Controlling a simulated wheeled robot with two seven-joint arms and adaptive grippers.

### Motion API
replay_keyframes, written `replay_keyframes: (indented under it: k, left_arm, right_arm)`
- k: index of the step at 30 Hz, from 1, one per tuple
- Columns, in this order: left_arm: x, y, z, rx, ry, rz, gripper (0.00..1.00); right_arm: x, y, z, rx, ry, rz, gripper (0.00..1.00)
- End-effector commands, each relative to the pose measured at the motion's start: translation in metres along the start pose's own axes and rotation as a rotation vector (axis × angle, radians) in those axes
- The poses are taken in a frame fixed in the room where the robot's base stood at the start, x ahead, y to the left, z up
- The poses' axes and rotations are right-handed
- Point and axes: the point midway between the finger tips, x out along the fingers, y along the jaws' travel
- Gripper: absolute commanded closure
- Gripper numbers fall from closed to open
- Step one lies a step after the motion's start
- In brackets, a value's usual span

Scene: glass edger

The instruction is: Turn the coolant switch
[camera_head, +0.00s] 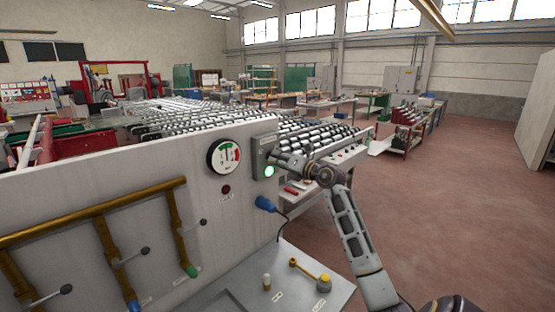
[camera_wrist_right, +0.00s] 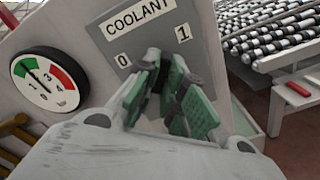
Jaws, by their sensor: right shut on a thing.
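The coolant switch is a dark knob (camera_wrist_right: 153,57) on a grey plate (camera_wrist_right: 118,30) marked COOLANT, with 0 at left and 1 at right. In the head view its grey box (camera_head: 262,143) is on the front of the white machine panel. My right gripper (camera_wrist_right: 166,84) is shut on the knob, with its green-padded fingers at either side. The fingers hide most of the knob, and I cannot tell its exact setting. In the head view my right gripper (camera_head: 283,159) reaches the box from the right. My left gripper is not in view.
A round gauge (camera_head: 224,156) is left of the box, and a lit green lamp (camera_head: 269,171) is at its lower edge. Brass pipes (camera_head: 110,204) with levers cross the panel. A blue plug (camera_head: 265,204) hangs below. A roller conveyor (camera_head: 310,137) is behind. Open floor lies at right.

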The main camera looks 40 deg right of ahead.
Motion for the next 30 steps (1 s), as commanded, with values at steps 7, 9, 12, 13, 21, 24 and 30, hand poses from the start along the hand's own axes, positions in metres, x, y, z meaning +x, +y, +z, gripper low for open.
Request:
replay_keyframes:
  k: [7, 9, 12, 13, 21, 24, 30]
  left_arm:
    - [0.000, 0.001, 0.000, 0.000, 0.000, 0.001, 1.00]
    - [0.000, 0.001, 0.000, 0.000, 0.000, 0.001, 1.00]
    - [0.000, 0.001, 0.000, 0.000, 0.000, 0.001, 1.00]
    - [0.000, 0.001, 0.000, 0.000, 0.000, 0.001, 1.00]
    - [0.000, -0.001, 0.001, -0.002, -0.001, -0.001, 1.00]
    - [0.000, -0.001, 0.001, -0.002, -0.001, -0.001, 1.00]
    - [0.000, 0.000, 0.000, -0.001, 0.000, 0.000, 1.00]
  right_arm:
    - [0.000, -0.001, -0.001, 0.003, 0.000, 0.000, 0.80]
    - [0.000, -0.001, -0.001, 0.002, 0.000, 0.000, 0.71]
    - [0.000, 0.000, 0.000, 0.002, 0.000, 0.000, 0.68]
    - [0.000, 0.000, 0.000, 0.001, 0.000, 0.000, 0.68]
    - [-0.001, 0.000, 0.000, 0.001, -0.001, 0.000, 0.68]
    - [-0.003, 0.000, 0.000, 0.001, -0.001, 0.000, 0.68]
    - [-0.012, 0.000, 0.000, 0.001, 0.000, 0.000, 0.68]
